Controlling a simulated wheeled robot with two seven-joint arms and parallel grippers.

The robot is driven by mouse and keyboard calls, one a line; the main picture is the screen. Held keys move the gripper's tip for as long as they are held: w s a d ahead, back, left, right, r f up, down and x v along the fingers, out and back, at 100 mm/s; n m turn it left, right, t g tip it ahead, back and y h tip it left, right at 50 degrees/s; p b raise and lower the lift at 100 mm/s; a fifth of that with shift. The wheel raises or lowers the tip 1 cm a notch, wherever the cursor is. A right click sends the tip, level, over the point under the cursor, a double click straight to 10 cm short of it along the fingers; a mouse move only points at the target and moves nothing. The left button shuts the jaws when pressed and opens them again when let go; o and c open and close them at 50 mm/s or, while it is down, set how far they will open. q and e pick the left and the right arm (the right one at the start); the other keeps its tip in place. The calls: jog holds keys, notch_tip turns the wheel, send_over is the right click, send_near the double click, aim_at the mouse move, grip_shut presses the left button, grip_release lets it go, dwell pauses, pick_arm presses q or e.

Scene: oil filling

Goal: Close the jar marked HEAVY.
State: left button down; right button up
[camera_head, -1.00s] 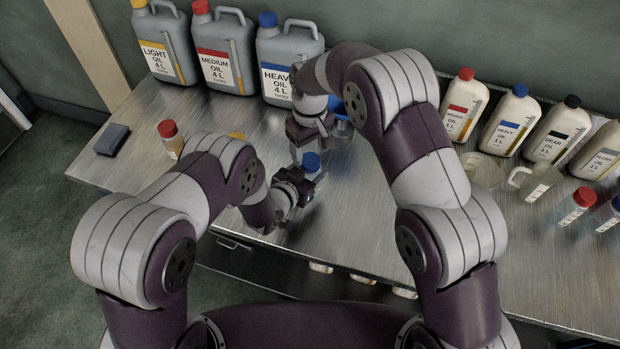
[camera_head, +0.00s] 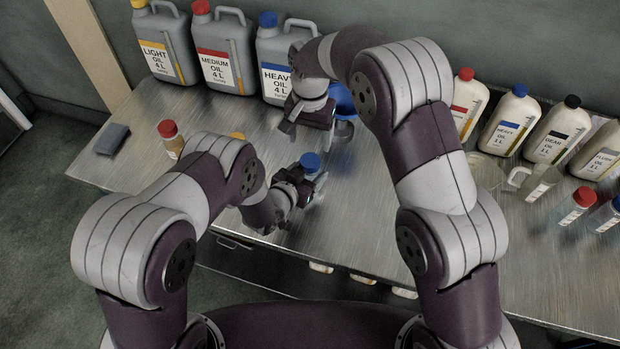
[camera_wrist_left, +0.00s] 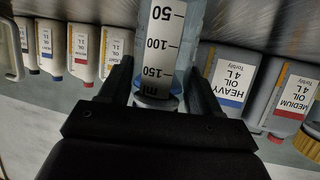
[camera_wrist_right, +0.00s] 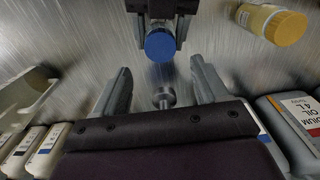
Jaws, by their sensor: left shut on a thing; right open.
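My left gripper (camera_head: 308,186) is shut on a clear jar (camera_wrist_left: 164,45) with ml marks, held upright over the front of the table. A blue lid (camera_head: 310,161) sits on top of this jar; the lid also shows in the right wrist view (camera_wrist_right: 160,45). Any HEAVY mark on the jar is out of sight, and I cannot tell how tight the lid is. My right gripper (camera_head: 292,128) is open and empty, above and behind the lid, apart from it. Its spread fingers show in the right wrist view (camera_wrist_right: 162,85).
Large oil cans, including the HEAVY can (camera_head: 276,75), stand at the back. A blue funnel-like cup (camera_head: 341,100) is behind my right gripper. A red-capped jar (camera_head: 170,138) and a yellow-capped jar (camera_wrist_right: 272,24) stand left. Bottles, beakers and jars crowd the right.

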aim_at(310, 160)
jog(key=shift+f, duration=0.1)
jog(key=shift+f, duration=3.95)
jog(key=c, duration=1.1)
jog(key=o, duration=1.2)
jog(key=shift+o, duration=0.2)
jog(key=shift+r, duration=0.15)
